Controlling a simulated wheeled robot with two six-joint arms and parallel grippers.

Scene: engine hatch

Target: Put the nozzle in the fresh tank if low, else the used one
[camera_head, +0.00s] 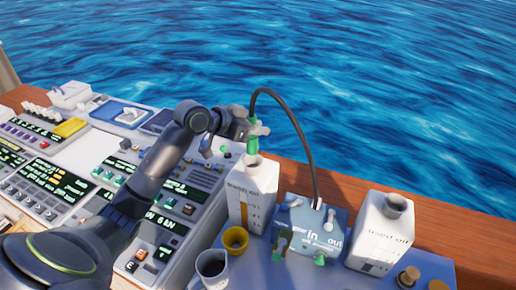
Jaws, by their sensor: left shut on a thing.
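My left gripper (254,130) is shut on the green nozzle (253,146), which hangs upright with its black hose (296,122) arching to the right. The nozzle's lower end is right over the dark mouth of the left white tank (262,178); I cannot tell whether it is inside. That tank's label is hard to read, and an amber strip (244,214) shows on the lower part of its front. The right white tank (386,240) is labelled used oil and its dark mouth is open. My right gripper is not in view.
A blue-grey pump box (312,232) marked in and out stands between the tanks, with the hose rising from it. A yellow cup (235,240) and a mug (211,268) stand in front. A control panel (95,160) lies left; a wooden rail (445,237) and water lie behind.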

